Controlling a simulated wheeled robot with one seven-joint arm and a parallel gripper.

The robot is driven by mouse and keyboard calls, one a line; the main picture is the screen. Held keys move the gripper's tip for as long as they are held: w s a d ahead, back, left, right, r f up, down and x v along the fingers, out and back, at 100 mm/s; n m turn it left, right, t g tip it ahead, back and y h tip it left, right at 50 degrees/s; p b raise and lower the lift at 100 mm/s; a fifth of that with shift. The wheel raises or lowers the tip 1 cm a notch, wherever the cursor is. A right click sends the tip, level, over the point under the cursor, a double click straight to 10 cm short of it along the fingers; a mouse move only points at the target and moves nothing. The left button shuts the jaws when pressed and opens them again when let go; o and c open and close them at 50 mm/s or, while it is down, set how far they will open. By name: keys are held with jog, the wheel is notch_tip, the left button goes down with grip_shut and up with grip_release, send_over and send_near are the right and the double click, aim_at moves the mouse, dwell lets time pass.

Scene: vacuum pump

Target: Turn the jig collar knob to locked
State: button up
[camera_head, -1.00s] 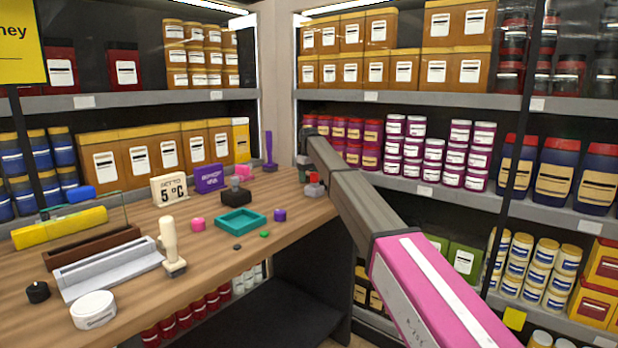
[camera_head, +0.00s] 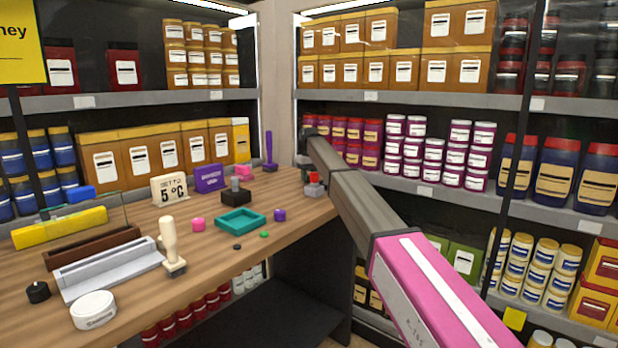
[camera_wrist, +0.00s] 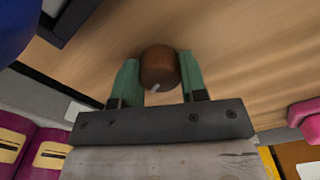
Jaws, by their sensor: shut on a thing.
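In the wrist view a round brown knob (camera_wrist: 159,68) with a short pale mark on its near edge sits between the two green fingers of my gripper (camera_wrist: 160,80). My gripper is shut on the knob, with one finger on each side of it. The collar or base under the knob is hidden. In the head view my arm reaches to the far right corner of the wooden table, where its end is mostly hidden behind my own arm links. I cannot make out the knob there.
A small grey and red item (camera_head: 314,186) stands at the table's right edge, close to my arm's end. A dark block with a grey post (camera_head: 236,194), a teal tray (camera_head: 241,221) and a purple piece (camera_head: 279,215) lie left of it. Stocked shelves (camera_head: 440,190) stand close behind.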

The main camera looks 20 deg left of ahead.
jog(key=m, duration=0.4)
jog(key=shift+m, duration=0.7)
jog(key=o, duration=0.9)
notch_tip(320, 180, up, 11)
jog(key=shift+f, duration=0.1)
